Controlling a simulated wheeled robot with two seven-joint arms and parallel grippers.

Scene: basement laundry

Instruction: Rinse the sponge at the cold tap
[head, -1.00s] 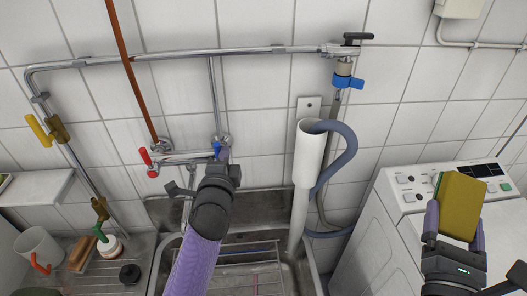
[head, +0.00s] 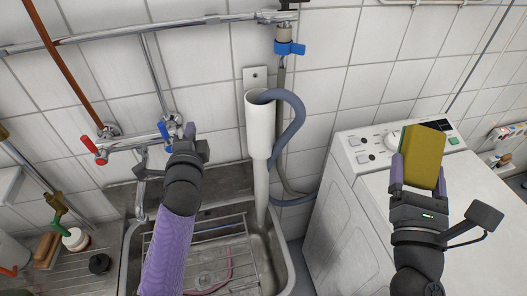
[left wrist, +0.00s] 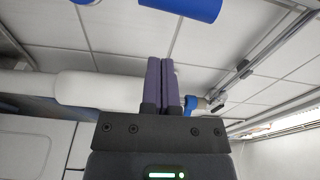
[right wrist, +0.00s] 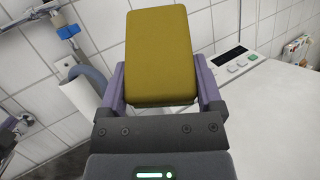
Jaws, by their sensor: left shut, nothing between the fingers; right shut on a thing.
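The olive-yellow sponge (head: 424,155) is held upright between the purple fingers of my right gripper (head: 418,174), above the white washing machine at right. It fills the upper middle of the right wrist view (right wrist: 160,55). My left gripper (left wrist: 164,62) is shut and empty, its purple fingers together in the left wrist view. In the head view it is at the mixer above the sink, just below the blue cold tap handle (head: 190,130); its fingertips are hidden, so I cannot tell whether they touch it. The spout (head: 140,200) hangs over the sink (head: 282,262). I see no running water.
The red tap handle (head: 93,149) is left of the blue one. The washing machine (head: 360,195) has a clear top. A brush and small items crowd the left drainer.

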